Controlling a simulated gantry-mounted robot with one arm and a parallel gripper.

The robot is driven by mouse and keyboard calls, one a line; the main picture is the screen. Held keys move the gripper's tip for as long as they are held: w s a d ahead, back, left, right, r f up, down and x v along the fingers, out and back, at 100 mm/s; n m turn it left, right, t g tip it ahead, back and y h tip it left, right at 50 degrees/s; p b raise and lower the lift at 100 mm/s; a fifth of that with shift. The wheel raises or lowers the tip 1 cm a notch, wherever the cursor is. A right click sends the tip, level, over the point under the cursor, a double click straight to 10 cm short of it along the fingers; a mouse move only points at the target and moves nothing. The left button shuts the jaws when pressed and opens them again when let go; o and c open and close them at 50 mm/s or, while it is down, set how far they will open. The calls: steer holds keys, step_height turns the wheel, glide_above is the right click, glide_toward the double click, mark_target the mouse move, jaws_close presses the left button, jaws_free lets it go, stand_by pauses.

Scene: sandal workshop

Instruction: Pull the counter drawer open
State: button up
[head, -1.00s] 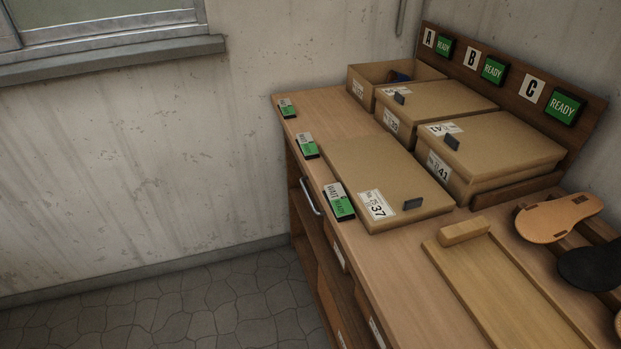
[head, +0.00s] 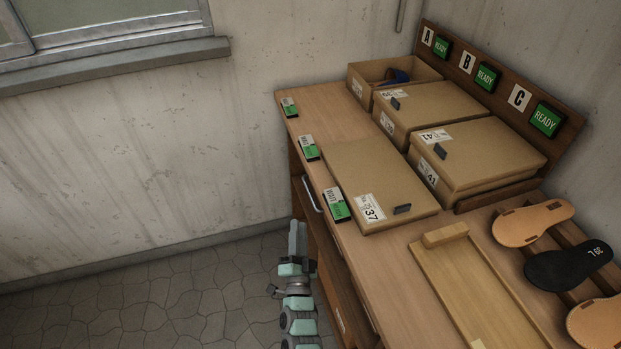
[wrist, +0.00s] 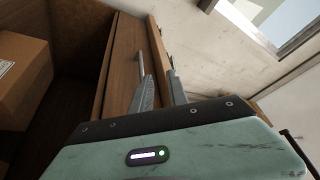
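The wooden counter (head: 385,262) stands at the right in the head view. Its drawer shows a pale metal bar handle (head: 311,196) on the front below the worktop; the drawer looks shut. My gripper (head: 298,228) is in front of the counter, its fingertips near the handle's lower end in the picture. In the wrist view the two grey fingers (wrist: 158,80) are apart, and a grey bar (wrist: 156,45), seemingly the handle, lies just beyond the tips along a wooden front (wrist: 122,65). I cannot tell whether the fingers touch it.
A cardboard box (wrist: 22,75) sits in an open shelf beside the drawer front. The floor (head: 190,300) left of the counter is clear.

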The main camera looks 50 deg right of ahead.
steer(key=m+g, duration=0.2)
glide_toward(310, 193)
steer(key=b+x, duration=0.1)
steer(key=x, duration=0.2)
steer(key=b+x, duration=0.1)
steer(key=x, duration=0.2)
steer(key=b+x, duration=0.1)
steer(key=x, duration=0.2)
steer(key=shift+w+d+f+b, duration=0.1)
steer(key=shift+d+f+b, duration=0.1)
steer(key=shift+f+b, duration=0.2)
steer(key=shift+w+d+r, duration=0.25)
steer(key=shift+d, duration=0.05)
steer(key=shift+c, duration=0.4)
jaws_close()
